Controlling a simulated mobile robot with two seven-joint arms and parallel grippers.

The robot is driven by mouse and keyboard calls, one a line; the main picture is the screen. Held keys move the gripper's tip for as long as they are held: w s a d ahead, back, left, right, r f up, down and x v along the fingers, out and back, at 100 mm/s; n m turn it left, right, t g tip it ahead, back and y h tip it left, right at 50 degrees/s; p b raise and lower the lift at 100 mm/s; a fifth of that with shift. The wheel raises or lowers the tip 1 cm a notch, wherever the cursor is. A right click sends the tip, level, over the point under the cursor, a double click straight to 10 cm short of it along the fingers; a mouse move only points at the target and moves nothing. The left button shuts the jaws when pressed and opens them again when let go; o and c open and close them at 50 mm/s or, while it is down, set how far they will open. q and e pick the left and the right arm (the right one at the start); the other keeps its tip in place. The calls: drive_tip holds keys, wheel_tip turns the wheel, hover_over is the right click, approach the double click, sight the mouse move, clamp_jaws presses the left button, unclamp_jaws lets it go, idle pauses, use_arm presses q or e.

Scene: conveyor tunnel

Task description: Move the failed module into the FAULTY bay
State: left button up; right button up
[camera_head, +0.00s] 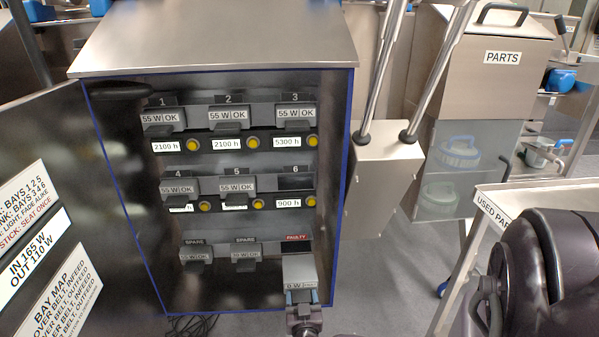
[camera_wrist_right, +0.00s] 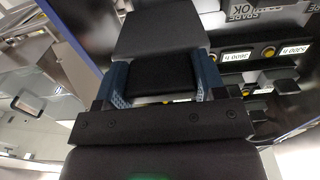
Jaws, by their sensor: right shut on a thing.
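The failed module (camera_head: 299,270), a grey block whose label starts with "0 W", is at the FAULTY bay, just below the red FAULTY label (camera_head: 296,238) in the cabinet's bottom row. My right gripper (camera_head: 303,297) is shut on its front end from below. In the right wrist view the module (camera_wrist_right: 160,32) shows as a dark block between the blue fingertips. How deep it sits in the bay is hidden. Bay 6 (camera_head: 296,184) above shows no module, only a 900 h tag. My left gripper is not in view.
The cabinet (camera_head: 216,42) holds modules marked 55 W OK in bays 1 to 5 and two spares (camera_head: 194,253) left of the FAULTY bay. Its open door (camera_head: 60,190) stands at left. A USED PARTS cart (camera_head: 520,195) and a PARTS bin (camera_head: 490,65) stand at right.

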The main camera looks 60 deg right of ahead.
sight(301, 291)
drive_tip(key=shift+b+x, duration=0.75)
drive_tip(key=shift+x, duration=1.25)
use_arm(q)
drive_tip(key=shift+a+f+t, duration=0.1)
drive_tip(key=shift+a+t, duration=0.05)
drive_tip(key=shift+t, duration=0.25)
use_arm(e)
drive_tip(key=shift+w+d, duration=0.3)
drive_tip(key=shift+d, duration=0.05)
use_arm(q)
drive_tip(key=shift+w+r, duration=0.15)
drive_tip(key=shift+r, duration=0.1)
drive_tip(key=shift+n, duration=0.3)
use_arm(e)
drive_tip(key=shift+w+d, duration=0.1)
drive_tip(key=shift+d, duration=0.1)
